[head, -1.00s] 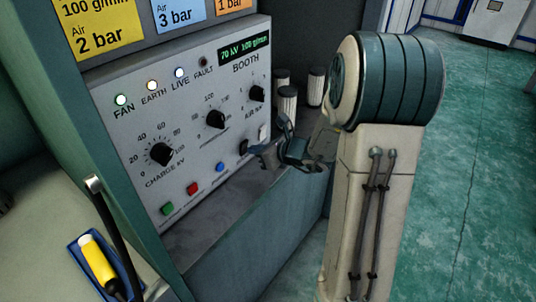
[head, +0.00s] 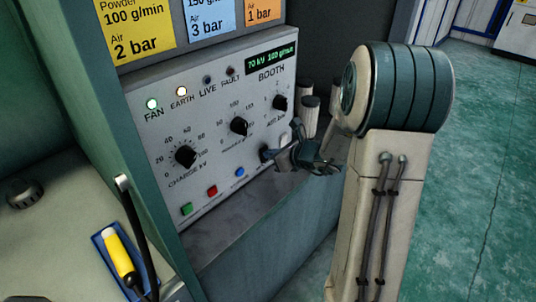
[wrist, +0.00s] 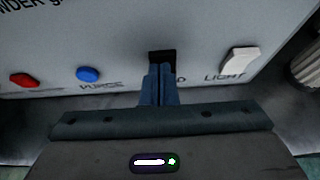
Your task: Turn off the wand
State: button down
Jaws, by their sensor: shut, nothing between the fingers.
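The booth control panel (head: 225,130) is a light grey sloped panel with lamps, dials and buttons. A black switch (wrist: 162,55) sits low on it, left of the white LIGHT switch (wrist: 239,61). Its label is mostly hidden by my fingers; only a final "D" shows. My gripper (wrist: 160,70) is shut and empty, its fingertips at the black switch and covering its lower part. I cannot tell if they touch. In the head view my gripper (head: 275,157) is at the panel's lower right. The LIVE lamp (head: 207,79) is dark; FAN (head: 152,104) and EARTH (head: 181,91) are lit.
A blue PURGE button (wrist: 88,74) and a red button (wrist: 23,80) lie left of the switch. A ledge (head: 225,225) runs below the panel. Pale ribbed cylinders (head: 309,118) stand to its right. A yellow-handled tool (head: 118,254) lies in a blue holder at lower left.

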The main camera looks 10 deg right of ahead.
jog(key=shift+r+p, duration=0.5)
jog(key=shift+r, duration=0.35)
jog(key=p+v, duration=0.1)
jog(key=v, duration=1.2)
jog(key=shift+r, duration=0.3)
jog(key=shift+s, duration=0.15)
